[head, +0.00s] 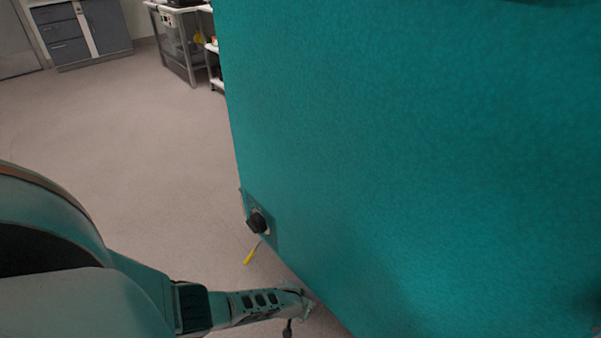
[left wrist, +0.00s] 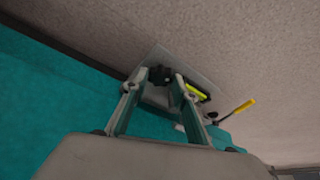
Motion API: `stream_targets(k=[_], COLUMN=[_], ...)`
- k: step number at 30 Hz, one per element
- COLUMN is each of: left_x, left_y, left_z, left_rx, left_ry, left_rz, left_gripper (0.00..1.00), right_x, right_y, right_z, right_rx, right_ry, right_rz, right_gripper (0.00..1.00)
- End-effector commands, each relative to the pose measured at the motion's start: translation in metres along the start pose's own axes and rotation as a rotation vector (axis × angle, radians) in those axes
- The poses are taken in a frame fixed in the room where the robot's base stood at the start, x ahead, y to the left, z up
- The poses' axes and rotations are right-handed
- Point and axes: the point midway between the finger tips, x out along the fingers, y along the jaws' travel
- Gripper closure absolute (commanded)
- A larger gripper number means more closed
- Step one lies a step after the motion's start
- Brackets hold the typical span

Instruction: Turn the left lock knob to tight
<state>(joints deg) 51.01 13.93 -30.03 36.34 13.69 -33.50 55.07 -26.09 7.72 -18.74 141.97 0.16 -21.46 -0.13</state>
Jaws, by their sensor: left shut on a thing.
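My left gripper (head: 304,302) reaches in from the lower left in the head view, with its tips at the lower edge of the large teal chamber (head: 400,150). In the left wrist view, the fingers of the left gripper (left wrist: 160,77) are closed on a small black knob (left wrist: 160,73) in front of a pale plate. A yellow-green strip (left wrist: 196,91) lies just right of the fingers. The held knob cannot be made out in the head view. The knob's turn angle is not readable. My right gripper is out of view.
Another black knob (head: 257,222) sits on the chamber's lower left edge, with a yellow-tipped lever (head: 249,256) hanging below it. The lever also shows in the left wrist view (left wrist: 240,107). Open floor (head: 150,150) lies left. Grey drawers (head: 85,30) and a bench stand far back.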

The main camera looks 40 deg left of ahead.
Motion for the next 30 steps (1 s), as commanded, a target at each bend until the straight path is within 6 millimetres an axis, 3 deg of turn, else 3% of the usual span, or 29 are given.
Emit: stream_targets(k=[11, 28, 29, 30], left_x=[0.001, 0.002, 0.002, 0.002], left_y=[-0.002, -0.002, -0.002, -0.002], left_z=[0.006, 0.006, 0.006, 0.006], left_rx=[0.166, 0.198, 0.198, 0.198], left_ry=[-0.007, -0.009, -0.009, -0.009], left_rz=[0.068, 0.08, 0.08, 0.08], left_gripper=[0.94, 0.94, 0.7, 0.6], right_x=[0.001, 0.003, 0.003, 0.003], right_y=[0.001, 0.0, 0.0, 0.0], right_z=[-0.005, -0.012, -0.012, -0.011], right_rx=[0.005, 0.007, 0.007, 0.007], right_ry=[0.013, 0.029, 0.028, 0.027], right_rz=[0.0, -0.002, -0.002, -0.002], right_gripper=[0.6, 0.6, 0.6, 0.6])
